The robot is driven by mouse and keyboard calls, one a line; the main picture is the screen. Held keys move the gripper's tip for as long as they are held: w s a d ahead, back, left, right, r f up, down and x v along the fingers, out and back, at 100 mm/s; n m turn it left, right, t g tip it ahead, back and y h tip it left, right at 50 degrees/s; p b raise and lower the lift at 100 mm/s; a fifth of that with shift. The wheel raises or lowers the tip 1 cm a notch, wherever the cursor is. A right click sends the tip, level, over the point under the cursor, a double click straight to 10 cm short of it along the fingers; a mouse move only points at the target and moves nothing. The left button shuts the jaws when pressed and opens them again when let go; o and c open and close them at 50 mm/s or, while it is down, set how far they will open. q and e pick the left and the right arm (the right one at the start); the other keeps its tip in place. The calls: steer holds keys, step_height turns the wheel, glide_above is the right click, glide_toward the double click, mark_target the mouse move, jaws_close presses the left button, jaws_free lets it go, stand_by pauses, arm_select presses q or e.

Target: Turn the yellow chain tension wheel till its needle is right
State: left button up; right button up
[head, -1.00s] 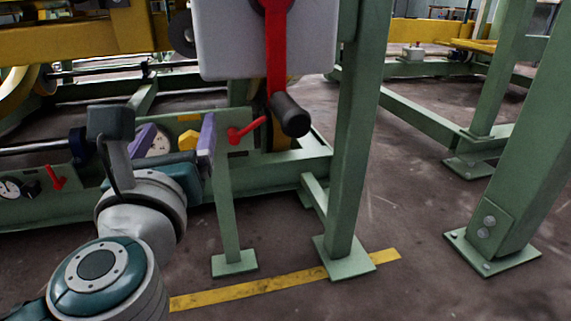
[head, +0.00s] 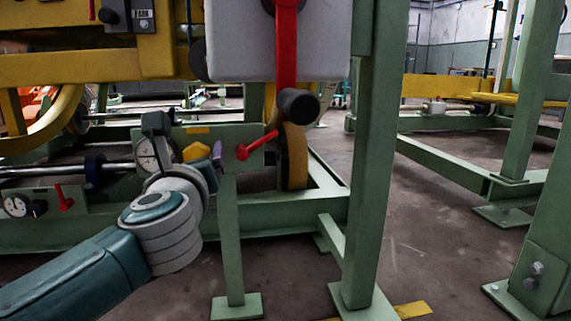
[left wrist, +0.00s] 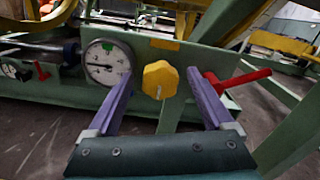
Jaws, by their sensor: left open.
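The yellow wheel (left wrist: 160,78) is a lobed knob on a green panel; it also shows in the head view (head: 196,152). A round white gauge (left wrist: 106,62) sits left of it and also shows in the head view (head: 147,155). In the left wrist view its dark needle seems to point left, with a green patch near the top. My left gripper (left wrist: 160,86) is open, its purple fingers either side of the wheel in that view, with visible gaps. I cannot tell whether the tips reach the wheel's depth. My right gripper is not in view.
A red lever (head: 257,145) sticks out right of the wheel, near the right finger. A larger red crank with a black handle (head: 298,105) hangs above. Another small gauge (head: 17,205) and red lever (head: 63,197) are left.

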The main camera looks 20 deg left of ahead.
arm_select(q)
steer(key=shift+a, duration=0.1)
jaws_close()
stand_by(0.7)
